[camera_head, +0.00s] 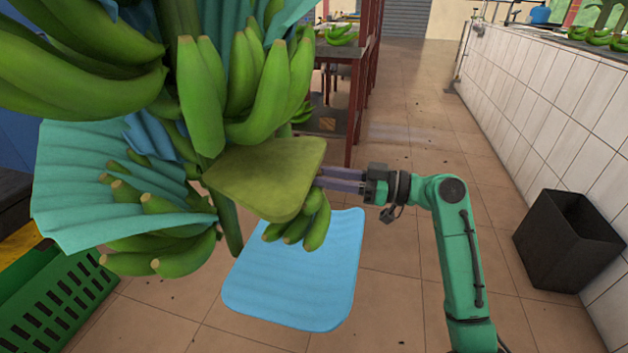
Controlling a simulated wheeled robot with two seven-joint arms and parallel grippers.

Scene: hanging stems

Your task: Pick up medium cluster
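Green bananas hang in clusters from a stem at the left and upper left. A large cluster (75,65) fills the upper left corner. Another cluster (262,90) hangs at the upper middle, and a lower one (165,240) sits among blue-green sheets. A small group of bananas (297,228) shows below an olive-green pad (268,178). I cannot tell for sure which is the medium cluster. My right gripper (322,180) reaches in from the right with its fingers beside the pad's right edge, above the small group. Its fingertips are partly hidden, so its grip is unclear. My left gripper is not in view.
A green crate (60,305) stands at the lower left. A black bin (568,240) stands by the white tiled wall at right. A table with bananas (341,50) is behind.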

